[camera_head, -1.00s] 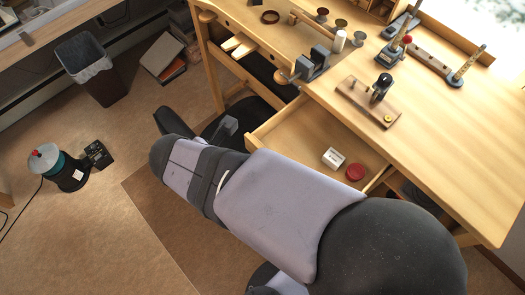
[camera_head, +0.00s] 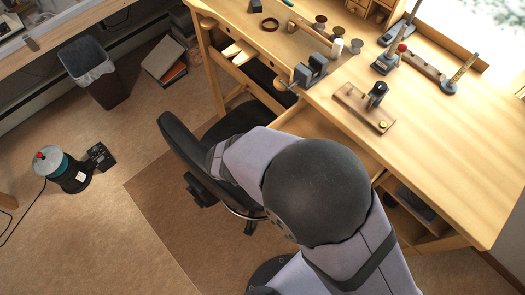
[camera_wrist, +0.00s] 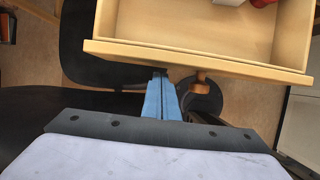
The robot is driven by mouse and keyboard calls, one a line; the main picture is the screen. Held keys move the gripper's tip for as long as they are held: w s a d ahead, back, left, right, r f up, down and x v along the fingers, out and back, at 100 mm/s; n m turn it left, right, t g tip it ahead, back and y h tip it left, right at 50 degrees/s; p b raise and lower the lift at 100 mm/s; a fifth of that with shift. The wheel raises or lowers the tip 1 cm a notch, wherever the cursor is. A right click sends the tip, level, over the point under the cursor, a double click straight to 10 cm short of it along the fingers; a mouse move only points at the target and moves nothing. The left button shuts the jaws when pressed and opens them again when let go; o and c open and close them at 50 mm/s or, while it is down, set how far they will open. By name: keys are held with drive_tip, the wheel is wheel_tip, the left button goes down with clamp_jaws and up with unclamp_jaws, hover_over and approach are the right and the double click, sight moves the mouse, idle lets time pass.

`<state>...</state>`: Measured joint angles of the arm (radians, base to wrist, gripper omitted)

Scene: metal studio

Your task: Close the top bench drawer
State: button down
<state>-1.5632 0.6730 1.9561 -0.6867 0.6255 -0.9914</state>
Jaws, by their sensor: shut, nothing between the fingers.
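The top bench drawer (camera_head: 312,124) is pulled out of the wooden bench, with much of it hidden behind my arm in the head view. In the wrist view the open drawer (camera_wrist: 150,52) fills the top, its pale wooden front running across the picture. A round wooden knob (camera_wrist: 201,84) sticks out from that front. My gripper (camera_wrist: 161,80) is shut and empty, its blue fingers pointing at the drawer front just left of the knob. The fingertips reach its lower edge; I cannot tell whether they touch. The head view hides my gripper.
A white thing and a red thing (camera_wrist: 262,3) lie inside the drawer. A black chair (camera_head: 180,135) stands left of my arm, close to the drawer. The bench top (camera_head: 450,130) carries a small vise (camera_head: 312,70) and a wooden block with a tool (camera_head: 365,108).

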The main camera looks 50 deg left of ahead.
drive_tip(key=shift+w, duration=0.35)
drive_tip(key=w+p, duration=0.5)
drive_tip(key=w, duration=1.6)
drive_tip(key=shift+w, duration=0.4)
drive_tip(key=shift+s, duration=0.55)
drive_tip(key=s, duration=0.2)
drive_tip(key=s+b, duration=0.1)
drive_tip(key=shift+s+a+r, duration=0.1)
drive_tip(key=shift+r, duration=0.2)
drive_tip(key=b+v, duration=0.2)
drive_tip(key=v, duration=0.7)
